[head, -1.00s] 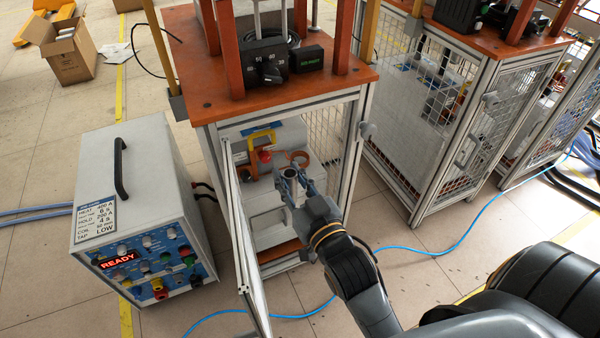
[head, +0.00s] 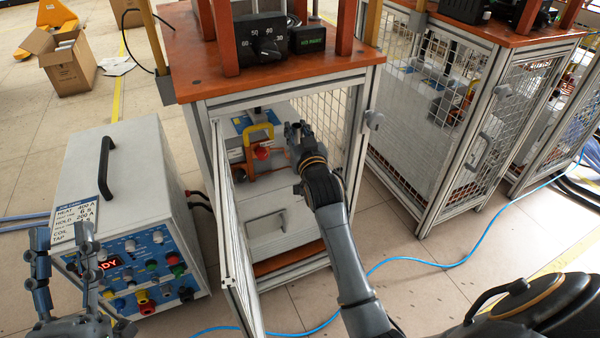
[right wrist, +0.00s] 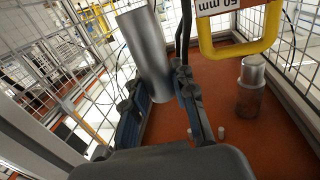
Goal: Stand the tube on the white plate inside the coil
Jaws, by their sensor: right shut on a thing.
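My right gripper (head: 297,130) reaches into the cabinet through its open front. In the right wrist view its two dark fingers (right wrist: 160,92) are shut on the grey metal tube (right wrist: 143,42), which leans in the picture. In the head view I cannot make out the tube at the hand. The coil and the white plate cannot be clearly made out in either view; the hand and wrist cover part of the cabinet's inside. My left gripper (head: 65,262) is open and empty, in front of the heater box at the lower left.
A yellow handle (head: 258,132) and a red knob (head: 262,152) are beside the right hand. In the wrist view, a metal cylinder (right wrist: 250,98) stands on the orange floor (right wrist: 270,135). Mesh walls and the open door (head: 232,240) bound the space. The heater box (head: 125,190) stands left.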

